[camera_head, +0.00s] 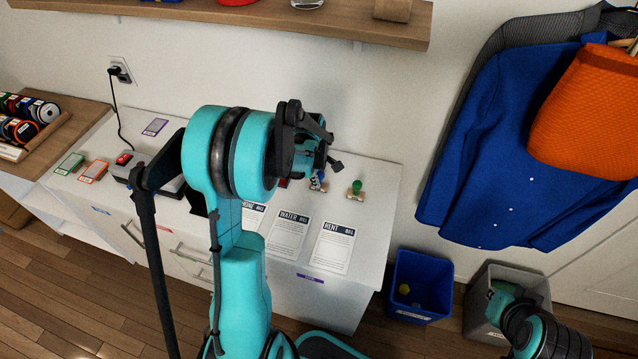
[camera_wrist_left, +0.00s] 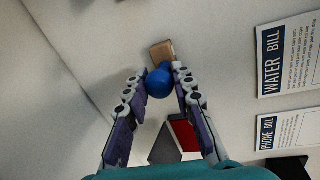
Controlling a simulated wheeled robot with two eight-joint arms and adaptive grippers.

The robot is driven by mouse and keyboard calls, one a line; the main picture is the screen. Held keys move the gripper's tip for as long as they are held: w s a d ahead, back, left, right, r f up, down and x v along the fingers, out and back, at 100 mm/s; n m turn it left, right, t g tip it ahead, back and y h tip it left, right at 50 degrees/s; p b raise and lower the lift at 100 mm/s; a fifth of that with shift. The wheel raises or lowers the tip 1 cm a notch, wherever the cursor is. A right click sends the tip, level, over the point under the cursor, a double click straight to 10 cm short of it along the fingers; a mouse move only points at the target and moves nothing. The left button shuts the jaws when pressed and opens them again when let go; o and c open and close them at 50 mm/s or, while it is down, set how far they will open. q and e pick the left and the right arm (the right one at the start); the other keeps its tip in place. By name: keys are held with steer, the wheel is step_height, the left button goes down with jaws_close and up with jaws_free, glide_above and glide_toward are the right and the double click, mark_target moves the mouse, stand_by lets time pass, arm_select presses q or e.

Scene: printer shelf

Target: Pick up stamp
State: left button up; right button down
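A stamp with a round blue handle (camera_wrist_left: 159,83) and a tan wooden base (camera_wrist_left: 162,52) is in the left wrist view. In the head view the blue-handled stamp (camera_head: 318,181) stands on the white cabinet top, partly behind my gripper. My left gripper (camera_wrist_left: 158,76) is over it, with one finger on each side of the blue handle. The fingers are apart, with a small gap at the left one; contact at the right one is unclear. A green-handled stamp (camera_head: 356,187) stands to the right. My right gripper does not show; only part of that arm is at lower right.
Bill sheets, including water (camera_head: 288,237) and rent (camera_head: 333,247), lie at the cabinet's front. A red item (camera_wrist_left: 183,133) lies near the blue stamp. A wooden shelf (camera_head: 290,22) hangs above. Blue (camera_head: 421,284) and grey (camera_head: 537,283) bins stand to the right.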

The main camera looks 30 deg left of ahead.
mark_target(320, 172)
arm_select(q)
jaws_close()
steer(key=shift+r+p, duration=0.3)
steer(key=shift+r, duration=0.35)
steer(key=v, duration=0.1)
steer(key=p+v, duration=0.1)
steer(key=shift+w+r, duration=0.2)
steer(key=shift+r, duration=0.25)
steer(key=s+d+r+p, duration=0.1)
steer(key=d+r+p, duration=0.1)
steer(key=d, duration=0.3)
steer(key=s+d+r+p, duration=0.1)
steer(key=d+r, duration=0.3)
steer(key=d, duration=0.2)
steer(key=shift+s+d+r+p, duration=0.2)
steer(key=shift+s+r+p, duration=0.05)
steer(key=shift+r+p, duration=0.15)
steer(key=shift+c, duration=1)
jaws_free()
